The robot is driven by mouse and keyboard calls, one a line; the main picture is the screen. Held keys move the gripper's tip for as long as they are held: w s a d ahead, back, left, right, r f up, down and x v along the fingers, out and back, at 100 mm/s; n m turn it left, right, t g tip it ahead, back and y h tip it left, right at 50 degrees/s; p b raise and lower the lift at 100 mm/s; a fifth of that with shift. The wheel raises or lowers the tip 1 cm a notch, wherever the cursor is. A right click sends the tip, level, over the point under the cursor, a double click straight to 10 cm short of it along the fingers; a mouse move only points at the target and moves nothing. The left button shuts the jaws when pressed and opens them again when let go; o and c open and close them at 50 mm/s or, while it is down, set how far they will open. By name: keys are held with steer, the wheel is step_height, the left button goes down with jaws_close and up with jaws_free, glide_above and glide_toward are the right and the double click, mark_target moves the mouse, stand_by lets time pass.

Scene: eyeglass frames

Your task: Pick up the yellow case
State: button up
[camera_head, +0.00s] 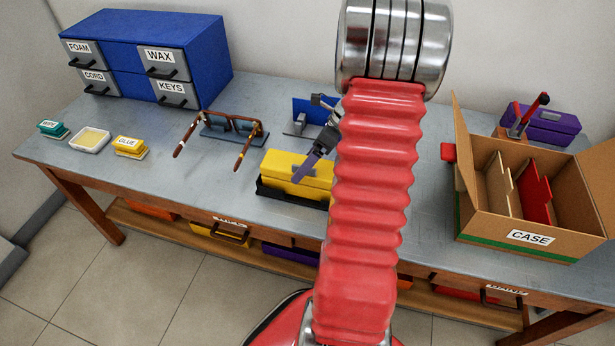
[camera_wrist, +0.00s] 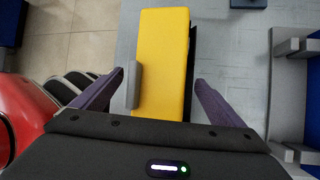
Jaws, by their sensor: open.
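The yellow case (camera_head: 290,172) sits in a low black holder (camera_head: 268,190) near the front edge of the table, left of my arm. It has a grey clasp on its front. In the wrist view the yellow case (camera_wrist: 162,65) lies between the two purple-grey fingers of my gripper (camera_wrist: 160,82), which is open. I see a gap on each side of the case, and its near end is hidden by the gripper body. In the head view my gripper (camera_head: 306,168) is just above the case, and my arm hides the right end of it.
Brown glasses (camera_head: 222,126) on a blue stand are left of the case. A blue fixture (camera_head: 308,108) stands behind it. A cardboard box labelled CASE (camera_head: 530,238) is at the right, with a purple case (camera_head: 548,122) behind. A blue drawer cabinet (camera_head: 200,60) stands back left.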

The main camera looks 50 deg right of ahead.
steer(key=shift+c, duration=0.3)
steer(key=c, duration=1.7)
